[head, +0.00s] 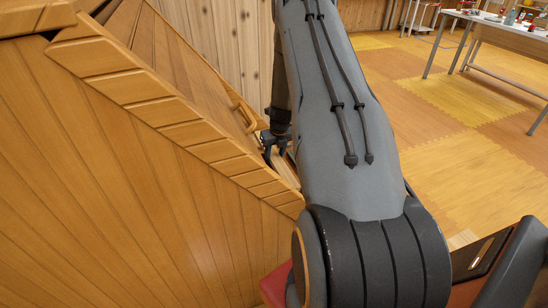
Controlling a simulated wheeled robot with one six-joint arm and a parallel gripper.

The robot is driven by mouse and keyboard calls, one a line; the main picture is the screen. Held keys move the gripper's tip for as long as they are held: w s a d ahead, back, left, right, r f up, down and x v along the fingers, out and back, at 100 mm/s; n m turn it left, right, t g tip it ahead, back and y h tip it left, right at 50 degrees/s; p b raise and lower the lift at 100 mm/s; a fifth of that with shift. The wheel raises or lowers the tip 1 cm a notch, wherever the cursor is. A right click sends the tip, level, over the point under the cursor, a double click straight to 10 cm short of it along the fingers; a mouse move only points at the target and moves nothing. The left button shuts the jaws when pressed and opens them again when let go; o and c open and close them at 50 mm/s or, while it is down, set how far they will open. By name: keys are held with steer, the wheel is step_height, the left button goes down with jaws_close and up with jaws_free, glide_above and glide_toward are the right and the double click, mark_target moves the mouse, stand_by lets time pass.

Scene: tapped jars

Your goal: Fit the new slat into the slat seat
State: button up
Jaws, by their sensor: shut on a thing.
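My gripper (270,150) is in the middle of the head view, at the right edge of a large wooden structure (130,180) built of slats. It is small and partly covered by my arm. It is shut on a pale wooden piece (288,165), which looks like the new slat; only a short part of it shows between the structure's edge and my arm. I cannot make out the slat seat, nor whether the slat touches it.
A sloping edge of overlapping wooden boards (170,115) runs down toward the gripper. A curved wooden handle (244,114) is close to the gripper's upper left. Open tiled floor (440,110) lies to the right, with a cluttered table (500,22) farther back. Something red (274,285) is at the bottom.

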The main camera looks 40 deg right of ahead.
mark_target(278, 164)
stand_by(0.3)
steer(key=shift+w+f+b, duration=0.1)
steer(key=shift+f+b, duration=1.45)
steer(key=shift+f, duration=1.4)
steer(key=shift+f+b, duration=0.85)
steer(key=shift+f, duration=0.85)
steer(key=o, duration=1.3)
steer(key=shift+p+v, duration=0.45)
steer(key=shift+v, duration=3.5)
